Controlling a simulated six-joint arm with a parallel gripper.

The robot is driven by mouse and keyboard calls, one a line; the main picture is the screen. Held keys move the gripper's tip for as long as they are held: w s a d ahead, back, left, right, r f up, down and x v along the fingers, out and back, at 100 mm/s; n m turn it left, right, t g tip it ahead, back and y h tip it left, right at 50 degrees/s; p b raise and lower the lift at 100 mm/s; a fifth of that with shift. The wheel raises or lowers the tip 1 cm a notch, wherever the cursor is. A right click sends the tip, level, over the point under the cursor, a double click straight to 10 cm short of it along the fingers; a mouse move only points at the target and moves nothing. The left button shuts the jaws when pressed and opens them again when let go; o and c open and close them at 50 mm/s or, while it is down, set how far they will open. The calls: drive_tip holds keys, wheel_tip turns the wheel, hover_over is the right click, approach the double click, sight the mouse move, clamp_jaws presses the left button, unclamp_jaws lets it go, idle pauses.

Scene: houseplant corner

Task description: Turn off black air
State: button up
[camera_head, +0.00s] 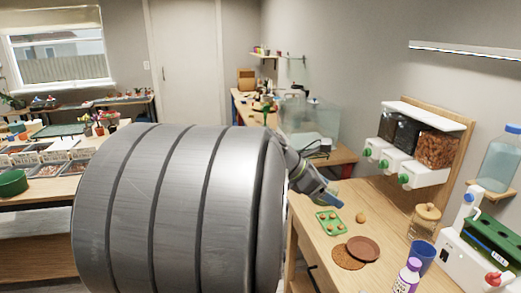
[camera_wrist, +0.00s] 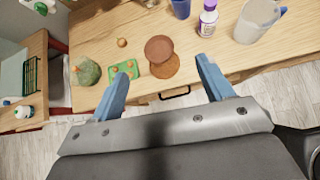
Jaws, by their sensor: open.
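My gripper (camera_wrist: 164,74) is open and empty, its two blue fingers apart. In the wrist view it hangs above the front edge of the wooden table (camera_wrist: 245,72). It also shows in the head view (camera_head: 331,199) at the table's left side. I cannot pick out a thing that is clearly the black air control. A dark-filled bin (camera_head: 398,132) sits in a white wall dispenser with green knobs (camera_head: 404,179). A glass tank (camera_head: 313,122) stands on the table farther back, with small fittings too small to tell. My grey arm hides much of the middle of the head view.
On the table are a green tray (camera_head: 329,222) with small round items, two brown discs (camera_head: 363,248), a purple-white bottle (camera_head: 408,275) and a blue cup (camera_head: 421,255). A white machine (camera_head: 465,262) stands at the right. A drawer handle (camera_wrist: 175,93) is below the table edge.

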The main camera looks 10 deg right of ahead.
drive_tip(key=c, duration=0.7)
drive_tip(key=shift+r, duration=0.2)
drive_tip(key=c, duration=0.4)
drive_tip(key=shift+m, duration=0.3)
drive_tip(key=r, duration=0.2)
drive_tip(key=d+r, duration=0.1)
drive_tip(key=r, duration=0.1)
drive_tip(key=shift+s+r, duration=0.15)
drive_tip(key=shift+r, duration=0.05)
clamp_jaws()
drive_tip(key=s+d+m+t+y, duration=0.1)
drive_tip(key=s+d+m+t, duration=0.1)
drive_tip(key=s+d+m, duration=0.6)
drive_tip(key=s+d+m+t+y, duration=0.15)
drive_tip(key=d+m, duration=0.25)
drive_tip(key=d, duration=0.9)
drive_tip(key=s+d+m+t+y, duration=0.15)
drive_tip(key=s+d+m, duration=0.35)
drive_tip(key=d, duration=0.5)
wheel_tip(320, 180, down, 20)
drive_tip(key=m, duration=0.1)
drive_tip(key=shift+w+d, duration=0.15)
drive_tip(key=shift+w, duration=0.2)
